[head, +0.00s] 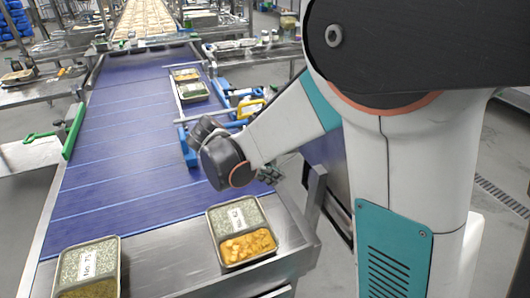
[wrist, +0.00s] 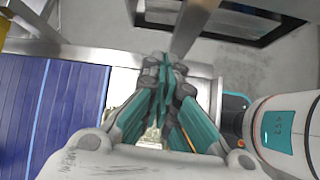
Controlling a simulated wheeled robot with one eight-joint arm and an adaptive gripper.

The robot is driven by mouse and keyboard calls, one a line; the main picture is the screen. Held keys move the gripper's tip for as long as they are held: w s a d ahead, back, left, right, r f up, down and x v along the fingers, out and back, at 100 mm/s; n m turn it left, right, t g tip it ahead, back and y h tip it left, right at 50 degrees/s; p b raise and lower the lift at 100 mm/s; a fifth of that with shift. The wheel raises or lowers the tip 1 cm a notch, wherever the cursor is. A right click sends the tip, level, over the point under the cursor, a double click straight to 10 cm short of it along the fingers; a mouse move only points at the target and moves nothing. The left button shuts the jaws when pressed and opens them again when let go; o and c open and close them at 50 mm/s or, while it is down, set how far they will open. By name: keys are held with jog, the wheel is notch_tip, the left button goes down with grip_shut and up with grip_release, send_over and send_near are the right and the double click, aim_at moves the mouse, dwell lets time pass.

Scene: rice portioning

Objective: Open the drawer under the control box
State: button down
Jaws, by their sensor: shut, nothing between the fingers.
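My gripper (wrist: 162,75) is shut and empty in the wrist view, its teal and grey fingers pressed together. In the head view only its fingertips (head: 269,173) show past my wrist, above the right edge of the belt. I cannot make out the control box or its drawer for certain in either view. A metal frame with a dark inside (wrist: 235,18) lies beyond the fingertips at the top of the wrist view, apart from them; I cannot tell whether it is the drawer. My arm hides much of the conveyor's right side in the head view.
A blue conveyor belt (head: 125,130) runs away from me. Food trays stand at its near end, left (head: 88,268) and right (head: 241,232); further trays (head: 193,91) lie farther back. A metal corner post (head: 314,195) stands right of the belt. Grey floor (head: 492,150) is open at right.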

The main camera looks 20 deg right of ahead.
jog(key=n+b, duration=0.1)
jog(key=b, duration=0.3)
send_near(313, 190)
jog(key=shift+h, duration=0.4)
jog(key=shift+w+a+f+x, duration=0.1)
jog(key=shift+a+x, duration=0.05)
jog(key=shift+x, duration=0.95)
jog(key=shift+w+a+f+x, duration=0.1)
jog(key=shift+w+f+x, duration=0.05)
jog(key=shift+x, duration=0.9)
